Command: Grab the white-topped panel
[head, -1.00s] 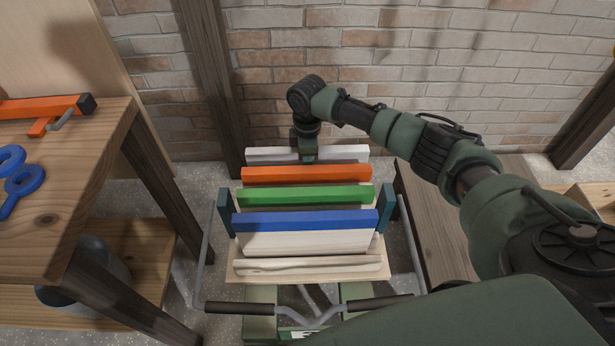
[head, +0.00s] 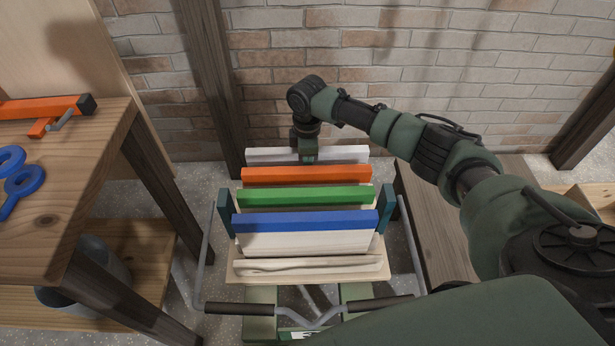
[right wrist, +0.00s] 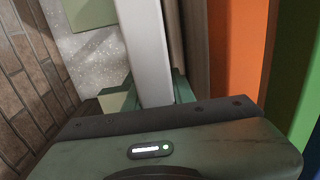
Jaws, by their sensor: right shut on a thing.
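The white-topped panel (head: 342,155) stands upright at the back of the cart's rack, behind the orange-topped panel. My right gripper (head: 308,158) reaches down onto its top edge near the middle and is shut on it. In the right wrist view the white top (right wrist: 148,50) runs up from between the jaws (right wrist: 155,95). The lower part of the panel is hidden behind the other panels. My left gripper is not in view.
Orange-topped (head: 305,175), green-topped (head: 305,196) and blue-topped (head: 305,221) panels stand in front in the same cart (head: 300,272). A brick wall (head: 400,70) is close behind. A workbench (head: 75,180) with an orange clamp (head: 45,107) stands at left.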

